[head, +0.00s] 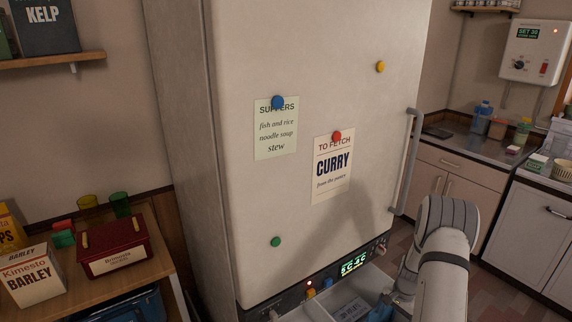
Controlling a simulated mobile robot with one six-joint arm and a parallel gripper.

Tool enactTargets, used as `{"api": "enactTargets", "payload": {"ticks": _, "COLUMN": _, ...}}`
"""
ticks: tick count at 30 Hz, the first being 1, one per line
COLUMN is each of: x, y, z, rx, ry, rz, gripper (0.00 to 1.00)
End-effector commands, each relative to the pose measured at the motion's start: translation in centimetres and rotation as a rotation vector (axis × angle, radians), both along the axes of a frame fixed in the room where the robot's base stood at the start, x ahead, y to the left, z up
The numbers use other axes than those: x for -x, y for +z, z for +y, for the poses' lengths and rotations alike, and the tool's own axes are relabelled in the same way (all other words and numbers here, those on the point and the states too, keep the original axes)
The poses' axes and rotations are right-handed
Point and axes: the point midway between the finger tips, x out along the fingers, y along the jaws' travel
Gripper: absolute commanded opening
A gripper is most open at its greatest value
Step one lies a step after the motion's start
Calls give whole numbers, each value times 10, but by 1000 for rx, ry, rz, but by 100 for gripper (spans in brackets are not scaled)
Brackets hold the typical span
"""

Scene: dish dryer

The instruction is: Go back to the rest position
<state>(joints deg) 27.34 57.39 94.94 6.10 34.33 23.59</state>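My arm bends at the lower right of the head view, in front of the fridge-like cabinet (330,60). Its far end leads down to my gripper (388,299), small and partly hidden by my own arm near the open drawer (291,317) at the cabinet's foot. I cannot make out whether its fingers are open or shut, or whether they hold anything. A blue item (380,313) shows close by at the bottom edge.
The cabinet door carries notes, magnets and a tall handle (406,160). A wooden table with a red box (113,248) and a barley box (31,277) stands left. A counter (470,143) with bottles is at right. Floor shows between.

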Motion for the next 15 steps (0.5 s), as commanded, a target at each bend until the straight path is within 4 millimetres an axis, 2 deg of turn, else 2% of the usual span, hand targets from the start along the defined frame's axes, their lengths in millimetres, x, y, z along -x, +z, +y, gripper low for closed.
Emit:
{"api": "enactTargets", "payload": {"ticks": 1, "x": -3, "y": 22, "z": 7, "rx": 4, "ry": 30, "rz": -10, "gripper": 89}}
{"api": "enactTargets", "payload": {"ticks": 2, "x": -4, "y": 32, "z": 12, "rx": 7, "ry": 47, "rz": -16, "gripper": 89}}
{"api": "enactTargets", "payload": {"ticks": 8, "x": -5, "y": 121, "z": 52, "rx": 31, "ry": 194, "rz": -68, "gripper": 89}}
{"api": "enactTargets", "payload": {"ticks": 15, "x": 22, "y": 218, "z": 106, "rx": 60, "ry": 377, "rz": -126, "gripper": 89}}
